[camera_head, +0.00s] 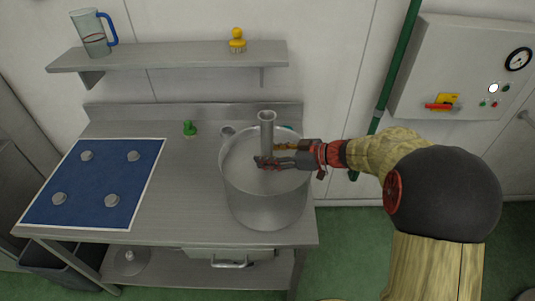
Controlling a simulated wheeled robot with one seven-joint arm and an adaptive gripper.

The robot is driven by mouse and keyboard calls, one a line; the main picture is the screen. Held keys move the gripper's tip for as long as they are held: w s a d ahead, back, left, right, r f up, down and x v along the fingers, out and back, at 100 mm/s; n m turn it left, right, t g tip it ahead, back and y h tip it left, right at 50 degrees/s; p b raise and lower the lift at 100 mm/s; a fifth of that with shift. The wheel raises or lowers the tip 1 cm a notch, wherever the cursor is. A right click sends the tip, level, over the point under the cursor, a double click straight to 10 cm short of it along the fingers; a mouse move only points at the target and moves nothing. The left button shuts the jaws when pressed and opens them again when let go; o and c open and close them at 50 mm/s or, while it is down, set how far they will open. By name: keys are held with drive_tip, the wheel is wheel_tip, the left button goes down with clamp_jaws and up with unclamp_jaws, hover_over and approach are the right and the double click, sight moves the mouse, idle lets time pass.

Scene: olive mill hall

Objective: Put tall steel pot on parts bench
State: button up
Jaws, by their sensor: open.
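A large round steel pot (265,207) stands at the right end of a steel bench (190,190). My gripper (266,156) reaches in from the right over the pot's mouth.
A blue mat (95,185) with several grey knobs covers the bench's left side. A green object (189,128) and a small round grey item (227,131) stand behind. A wall shelf (170,57) holds a jug (92,35) and yellow brush (237,40). A control box (455,70) hangs right.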

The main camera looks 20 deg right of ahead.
drive_tip(key=v, duration=1.1)
drive_tip(key=shift+s+d+r+p, duration=0.1)
drive_tip(key=shift+s+d+p, duration=0.1)
drive_tip(key=shift+p, duration=0.1)
drive_tip(key=shift+s+a+r, duration=0.15)
drive_tip(key=shift+s+a, duration=0.05)
drive_tip(key=shift+a, duration=0.1)
drive_tip(key=s+a+r+m+g+h, duration=0.25)
drive_tip(key=s+a+g, duration=0.25)
drive_tip(key=s+a, duration=0.5)
drive_tip(key=s+d+r+m+t+h, duration=0.1)
drive_tip(key=s+r+m+h, duration=0.2)
drive_tip(key=s+m+h, duration=0.4)
drive_tip(key=shift+s+d+r+t+h, duration=0.2)
drive_tip(key=shift+s+d+t+h, duration=0.2)
drive_tip(key=shift+s, duration=1.8)
drive_tip(key=shift+c, duration=1)
